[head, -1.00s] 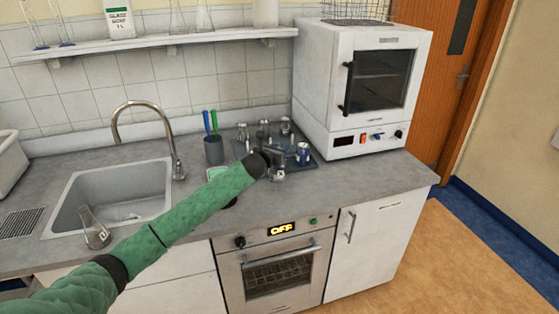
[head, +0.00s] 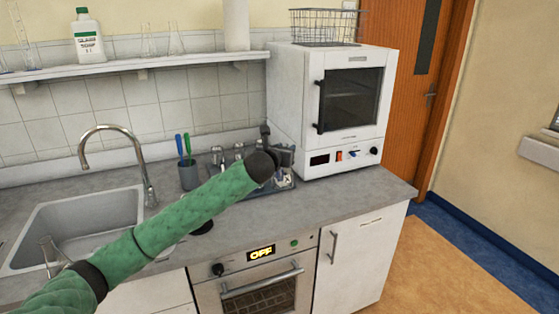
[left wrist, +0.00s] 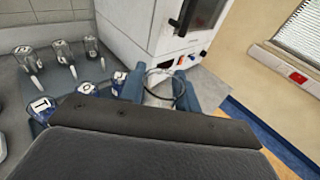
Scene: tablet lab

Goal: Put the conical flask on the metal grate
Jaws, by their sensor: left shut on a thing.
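A clear conical flask (head: 50,253) is at the front left of the sink, partly behind my left arm. My left gripper (head: 277,145) is over the counter, near the tray in front of the white oven. In the left wrist view its blue fingers (left wrist: 158,90) are closed around a clear, glass-like thing with a round rim (left wrist: 160,78). I cannot tell what vessel it is, and the black wrist housing hides its lower part. No flat metal grate shows clearly now. My right gripper is not in view.
Clear counter lies in front.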

